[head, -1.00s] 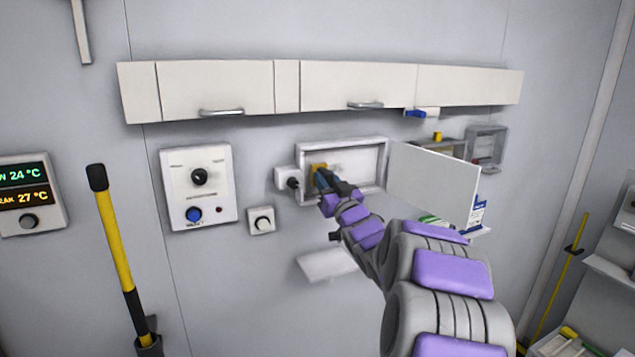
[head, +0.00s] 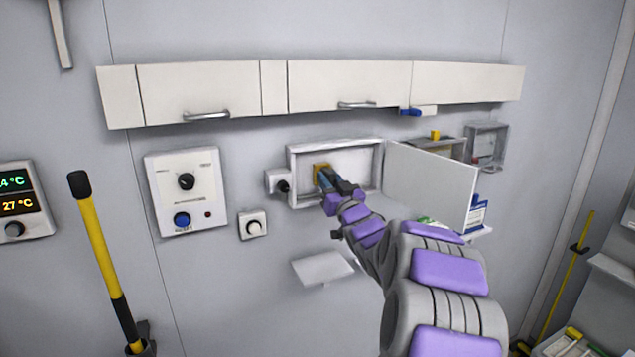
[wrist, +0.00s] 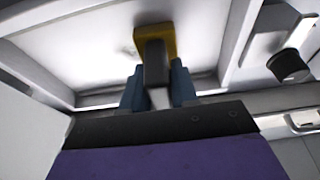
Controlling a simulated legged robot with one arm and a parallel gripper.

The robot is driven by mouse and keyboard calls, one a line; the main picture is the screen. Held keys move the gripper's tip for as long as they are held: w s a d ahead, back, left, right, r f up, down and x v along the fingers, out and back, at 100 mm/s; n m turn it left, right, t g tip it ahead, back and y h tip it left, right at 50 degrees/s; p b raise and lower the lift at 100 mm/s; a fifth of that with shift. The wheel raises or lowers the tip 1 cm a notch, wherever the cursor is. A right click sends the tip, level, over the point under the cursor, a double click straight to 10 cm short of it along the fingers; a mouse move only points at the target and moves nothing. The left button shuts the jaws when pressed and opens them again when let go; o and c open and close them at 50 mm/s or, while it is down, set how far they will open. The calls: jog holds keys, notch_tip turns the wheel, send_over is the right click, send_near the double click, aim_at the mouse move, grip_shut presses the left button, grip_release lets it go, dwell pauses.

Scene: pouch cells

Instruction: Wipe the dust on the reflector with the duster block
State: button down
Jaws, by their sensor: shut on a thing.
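The duster block (head: 319,170) has a yellow pad and a dark handle, and it also shows in the wrist view (wrist: 155,40). My gripper (head: 327,181) is shut on its handle, with blue fingers (wrist: 158,88) on both sides. The pad is at the white reflector panel (head: 355,164) inside the open wall box, near its left side. I cannot tell whether it presses on the panel. A faint grey dust smudge shows on the panel in the wrist view (wrist: 128,51), beside the pad.
The box's door (head: 430,185) stands open to the right. A socket with a black knob (head: 280,183) sits left of the box. Cabinets (head: 345,88) hang above, and a small shelf (head: 322,268) juts out below. A control panel (head: 187,190) is further left.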

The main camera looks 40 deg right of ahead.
jog(key=shift+s+a+r+p, duration=0.15)
jog(key=shift+a+r+p, duration=0.25)
jog(key=shift+p, duration=0.3)
jog(key=shift+s+a+r, duration=0.1)
jog(key=shift+s+a, duration=0.1)
jog(key=shift+a, duration=0.05)
jog(key=shift+s, duration=0.15)
jog(key=d, duration=0.3)
jog(key=d+f+p, duration=0.1)
jog(key=d, duration=0.1)
jog(key=shift+d, duration=0.35)
